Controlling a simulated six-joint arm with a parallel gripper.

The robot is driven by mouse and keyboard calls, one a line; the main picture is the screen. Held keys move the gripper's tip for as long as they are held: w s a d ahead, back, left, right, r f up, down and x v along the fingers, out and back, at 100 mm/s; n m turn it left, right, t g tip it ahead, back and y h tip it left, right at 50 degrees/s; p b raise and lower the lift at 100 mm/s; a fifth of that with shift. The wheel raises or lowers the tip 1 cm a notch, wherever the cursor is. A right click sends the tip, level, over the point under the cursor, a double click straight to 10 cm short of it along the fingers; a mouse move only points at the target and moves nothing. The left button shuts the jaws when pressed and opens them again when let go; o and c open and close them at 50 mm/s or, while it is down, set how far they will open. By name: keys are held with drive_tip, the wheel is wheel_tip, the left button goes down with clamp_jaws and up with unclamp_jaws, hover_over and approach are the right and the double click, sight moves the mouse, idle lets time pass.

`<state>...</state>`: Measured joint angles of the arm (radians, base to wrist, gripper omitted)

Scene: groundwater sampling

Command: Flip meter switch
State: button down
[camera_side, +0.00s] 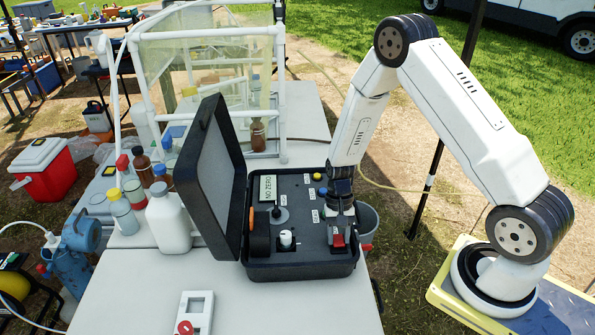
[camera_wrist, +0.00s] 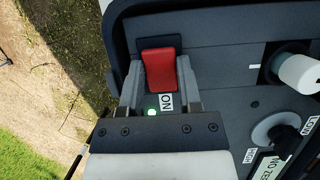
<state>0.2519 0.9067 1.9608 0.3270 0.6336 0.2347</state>
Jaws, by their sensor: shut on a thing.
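The meter is a black open case (camera_side: 300,268) on the white table, its lid raised on the left. Its red switch (camera_side: 338,241) sits at the panel's front right; it also shows in the wrist view (camera_wrist: 159,70), with an "ON" label (camera_wrist: 166,102) and a small lit greenish lamp (camera_wrist: 152,113) beside it. My gripper (camera_side: 338,236) reaches down to the panel from above. In the wrist view its two fingers (camera_wrist: 159,84) stand on either side of the red switch, shut on it.
A white-capped knob (camera_side: 287,239) and a dark dial (camera_side: 276,212) stand left of the switch. Several bottles, one a white jug (camera_side: 168,220), are left of the lid. A grey bucket (camera_side: 367,222) is right of the case. The table's front is mostly clear around a white holder (camera_side: 198,306).

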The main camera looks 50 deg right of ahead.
idle(0.3)
drive_tip(key=c, duration=0.6)
unclamp_jaws()
drive_tip(key=shift+o, duration=0.2)
drive_tip(key=shift+r, duration=0.1)
drive_tip(key=v, duration=0.7)
drive_tip(key=shift+r, duration=0.25)
drive_tip(key=shift+w+d, duration=0.1)
wheel_tip(320, 180, up, 12)
drive_tip(key=n+t+h, duration=0.3)
drive_tip(key=n+t, duration=0.3)
drive_tip(key=n, duration=0.3)
hover_over(335, 235)
drive_tip(key=s+a, duration=0.6)
drive_tip(key=shift+s+d+f, duration=0.1)
drive_tip(key=shift+s+f, duration=0.1)
